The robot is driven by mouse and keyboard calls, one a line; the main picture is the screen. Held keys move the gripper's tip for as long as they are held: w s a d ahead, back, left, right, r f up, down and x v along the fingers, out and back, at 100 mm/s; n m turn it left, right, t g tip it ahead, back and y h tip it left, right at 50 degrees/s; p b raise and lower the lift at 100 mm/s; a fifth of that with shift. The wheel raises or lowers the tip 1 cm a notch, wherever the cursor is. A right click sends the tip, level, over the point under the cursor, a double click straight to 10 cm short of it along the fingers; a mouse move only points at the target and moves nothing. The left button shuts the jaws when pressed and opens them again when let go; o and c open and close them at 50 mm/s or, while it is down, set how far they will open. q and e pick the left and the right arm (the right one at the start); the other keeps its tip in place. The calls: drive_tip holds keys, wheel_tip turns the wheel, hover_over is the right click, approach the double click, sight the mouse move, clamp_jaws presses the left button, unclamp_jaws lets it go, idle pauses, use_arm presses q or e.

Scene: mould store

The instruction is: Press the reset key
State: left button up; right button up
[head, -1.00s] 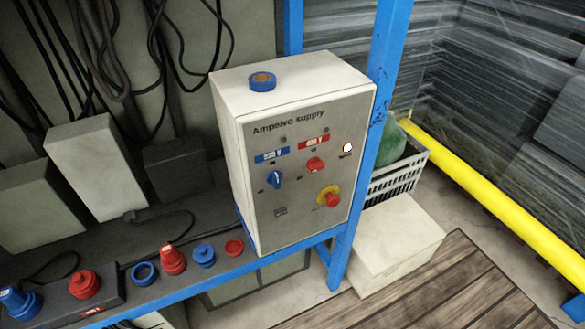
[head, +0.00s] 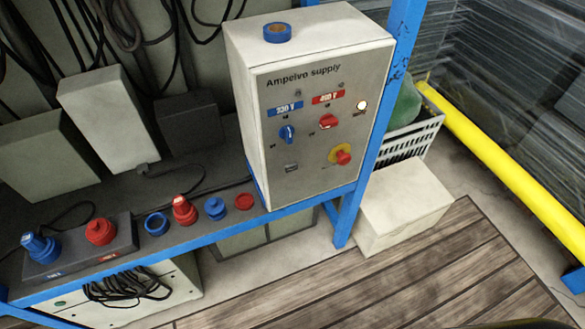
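The white Ampelvo supply box (head: 335,168) stands on the blue-edged bench in the middle of the head view, its front panel facing me. A small round white button (head: 361,105) sits at the panel's upper right, with a tiny label below it that I cannot read clearly; it may be the reset key. A blue rotary switch (head: 287,133), a red rotary switch (head: 327,121) and a red mushroom button on a yellow plate (head: 342,155) are on the same panel. Neither of my grippers is in view.
A blue post (head: 394,75) rises close along the box's right side. A roll of blue tape (head: 277,33) lies on top of the box. Blue and red plugs and sockets line the bench on the left. A white block (head: 405,205) and a crate (head: 410,143) stand to the right.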

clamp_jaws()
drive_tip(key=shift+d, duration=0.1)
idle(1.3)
